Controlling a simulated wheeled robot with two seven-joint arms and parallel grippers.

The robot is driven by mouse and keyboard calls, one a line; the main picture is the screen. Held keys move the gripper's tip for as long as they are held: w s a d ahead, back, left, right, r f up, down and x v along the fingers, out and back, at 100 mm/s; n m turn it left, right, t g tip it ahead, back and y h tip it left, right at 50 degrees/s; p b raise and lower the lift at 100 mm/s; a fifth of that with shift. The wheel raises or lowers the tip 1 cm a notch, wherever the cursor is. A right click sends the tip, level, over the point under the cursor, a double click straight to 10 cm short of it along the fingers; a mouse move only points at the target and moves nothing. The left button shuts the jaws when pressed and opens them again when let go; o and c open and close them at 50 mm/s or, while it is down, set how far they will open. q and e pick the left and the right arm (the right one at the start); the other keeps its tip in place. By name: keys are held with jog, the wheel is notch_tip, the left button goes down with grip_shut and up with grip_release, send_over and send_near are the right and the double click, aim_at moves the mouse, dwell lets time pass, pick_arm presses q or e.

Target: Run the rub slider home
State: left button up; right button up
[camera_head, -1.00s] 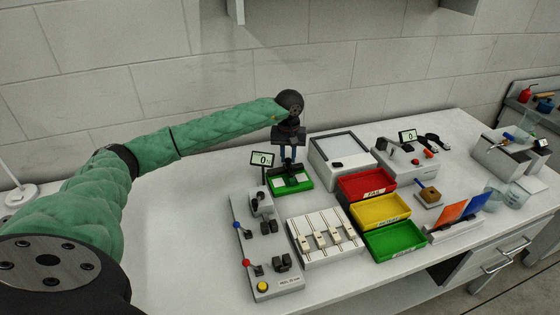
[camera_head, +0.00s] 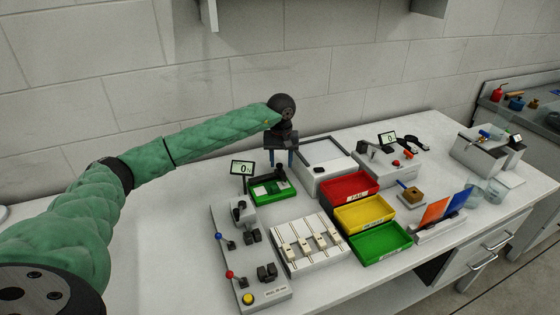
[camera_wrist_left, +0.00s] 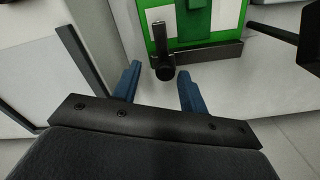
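The rub tester (camera_head: 262,193) is a green-framed bed with white pads, in the middle left of the bench in the head view. A dark upright handle (camera_head: 281,175), seemingly its slider, stands near its back right. In the left wrist view the dark handle (camera_wrist_left: 161,50) rises beside the green and white bed (camera_wrist_left: 220,18). My left gripper (camera_head: 282,160) hangs just behind the handle, pointing down. Its blue fingers (camera_wrist_left: 160,85) are apart and empty, and the handle's round end appears between and beyond their tips. I cannot tell whether they touch. My right gripper is not in view.
A display reading 0 (camera_head: 242,168) stands left of the tester. A white lidded box (camera_head: 325,178) is close on the right. A lever panel (camera_head: 240,262), a four-slider block and red, yellow and green trays (camera_head: 380,243) lie in front. Bench left is clear.

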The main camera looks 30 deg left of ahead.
aim_at(281, 164)
pick_arm(q)
jog(key=shift+r, duration=0.1)
jog(key=shift+a+r, duration=0.1)
jog(key=shift+r, duration=0.1)
jog(key=shift+r+b, duration=0.5)
jog(key=shift+r, duration=0.4)
notch_tip(281, 164, up, 4)
jog(key=shift+f+b, duration=0.15)
jog(key=shift+b, duration=0.4)
jog(key=shift+r, duration=0.85)
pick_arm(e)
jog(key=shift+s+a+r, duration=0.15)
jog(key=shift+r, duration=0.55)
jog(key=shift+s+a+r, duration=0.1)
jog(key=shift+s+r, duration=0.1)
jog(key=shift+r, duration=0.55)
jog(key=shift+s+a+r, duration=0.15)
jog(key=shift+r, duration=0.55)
